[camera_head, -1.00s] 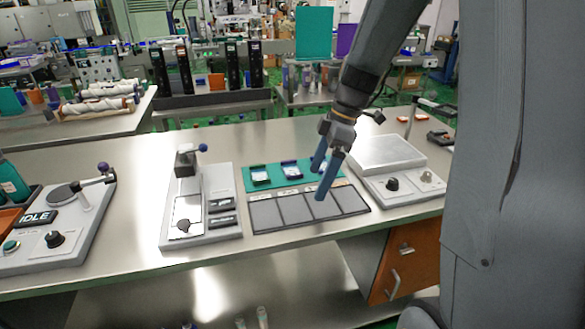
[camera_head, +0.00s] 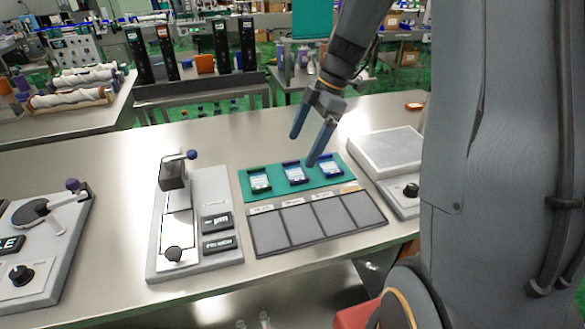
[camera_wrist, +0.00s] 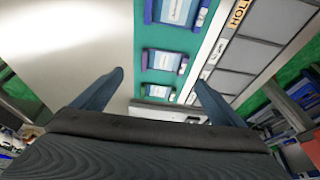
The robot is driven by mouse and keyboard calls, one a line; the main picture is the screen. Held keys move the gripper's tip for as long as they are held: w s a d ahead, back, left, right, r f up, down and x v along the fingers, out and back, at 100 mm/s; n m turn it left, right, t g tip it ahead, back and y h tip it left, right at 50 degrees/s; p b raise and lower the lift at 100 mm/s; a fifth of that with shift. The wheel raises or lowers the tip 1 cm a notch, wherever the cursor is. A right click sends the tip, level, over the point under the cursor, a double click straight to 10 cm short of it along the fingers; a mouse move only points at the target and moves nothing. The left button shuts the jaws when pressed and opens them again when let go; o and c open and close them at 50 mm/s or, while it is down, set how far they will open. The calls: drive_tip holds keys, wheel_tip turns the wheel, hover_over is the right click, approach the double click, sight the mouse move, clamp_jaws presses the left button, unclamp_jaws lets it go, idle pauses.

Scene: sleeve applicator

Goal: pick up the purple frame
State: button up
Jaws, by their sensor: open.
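The purple frame (camera_head: 294,173) lies on a green mat (camera_head: 270,193), between a green-edged frame (camera_head: 259,181) on the left and a blue frame (camera_head: 331,166) on the right. Each holds a pale card. My gripper (camera_head: 304,149) is open and empty, its two blue fingers pointing down above the back of the mat near the purple frame. In the wrist view, the purple frame (camera_wrist: 163,62) appears in the middle of the row, and my gripper (camera_wrist: 159,78) has its fingers apart on either side of it in the picture, not visibly touching it.
A dark tray with several grey compartments (camera_head: 299,228) lies in front of the mat. A lever device (camera_head: 210,185) stands to the left, and a grey box-shaped device (camera_head: 385,152) to the right. The steel table (camera_head: 110,170) is bare behind the lever device.

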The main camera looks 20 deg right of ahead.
sight(294, 174)
drive_tip(key=shift+s+f, duration=0.15)
drive_tip(key=shift+f, duration=0.7)
drive_tip(key=p+x, duration=0.1)
drive_tip(key=x, duration=0.1)
drive_tip(key=p+x, duration=0.1)
drive_tip(key=x, duration=0.2)
drive_tip(key=shift+s+d, duration=0.2)
drive_tip(key=shift+c, duration=0.2)
drive_tip(key=c, duration=1.1)
